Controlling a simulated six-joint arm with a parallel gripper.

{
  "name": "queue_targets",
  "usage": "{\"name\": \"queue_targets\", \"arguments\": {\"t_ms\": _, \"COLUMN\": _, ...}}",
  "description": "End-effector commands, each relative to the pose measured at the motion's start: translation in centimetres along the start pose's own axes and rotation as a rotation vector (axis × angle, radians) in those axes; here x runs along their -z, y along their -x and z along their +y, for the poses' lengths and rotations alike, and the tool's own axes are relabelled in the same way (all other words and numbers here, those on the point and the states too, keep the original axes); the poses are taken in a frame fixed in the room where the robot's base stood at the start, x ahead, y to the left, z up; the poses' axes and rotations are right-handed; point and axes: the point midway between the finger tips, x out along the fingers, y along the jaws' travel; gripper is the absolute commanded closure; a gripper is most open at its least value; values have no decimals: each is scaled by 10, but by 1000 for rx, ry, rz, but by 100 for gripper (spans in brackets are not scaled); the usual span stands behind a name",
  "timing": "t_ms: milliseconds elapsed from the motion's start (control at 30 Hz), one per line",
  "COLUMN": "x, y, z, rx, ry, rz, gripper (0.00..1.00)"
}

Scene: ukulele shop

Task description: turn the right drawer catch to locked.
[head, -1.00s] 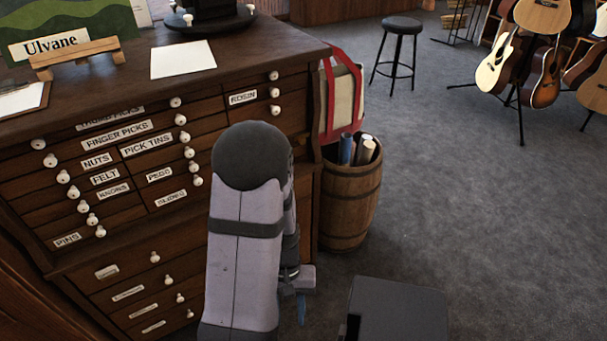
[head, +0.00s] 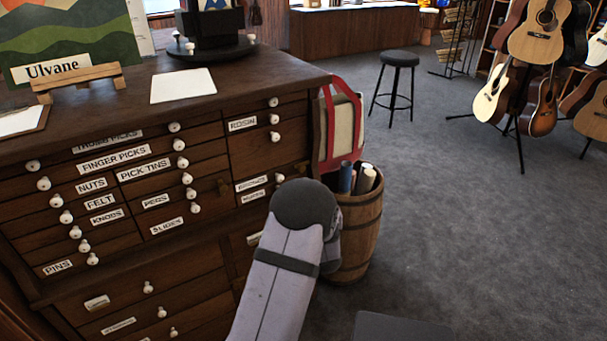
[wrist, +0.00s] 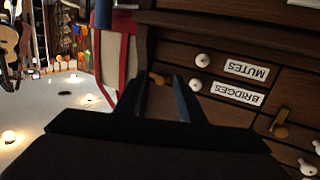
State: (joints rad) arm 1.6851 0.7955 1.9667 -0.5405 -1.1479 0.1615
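The right catch (wrist: 157,79) is a small brass piece on the dark wooden cabinet front, near its edge by the bag. In the wrist view it shows between the tips of my gripper (wrist: 159,88). The gripper's two dark fingers are apart with nothing held; I cannot tell whether either touches the catch. In the head view my forearm hides my gripper. The right catch's exact angle is too small to tell.
White-knobbed drawers with MUTES (wrist: 247,69) and BRIDGES (wrist: 237,94) labels are close to the fingers. A stool (head: 397,60) and guitars are further back; the floor between is clear.

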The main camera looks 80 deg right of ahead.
Motion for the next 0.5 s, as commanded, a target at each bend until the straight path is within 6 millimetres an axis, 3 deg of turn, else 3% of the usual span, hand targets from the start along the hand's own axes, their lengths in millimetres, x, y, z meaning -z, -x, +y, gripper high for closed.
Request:
{"name": "queue_targets", "arguments": {"t_ms": 167, "x": 23, "y": 1, "z": -4, "rx": 15, "ry": -18, "rz": 90, "gripper": 64}}
{"name": "queue_targets", "arguments": {"t_ms": 500, "x": 24, "y": -9, "z": -4, "rx": 17, "ry": -30, "rz": 94, "gripper": 64}}
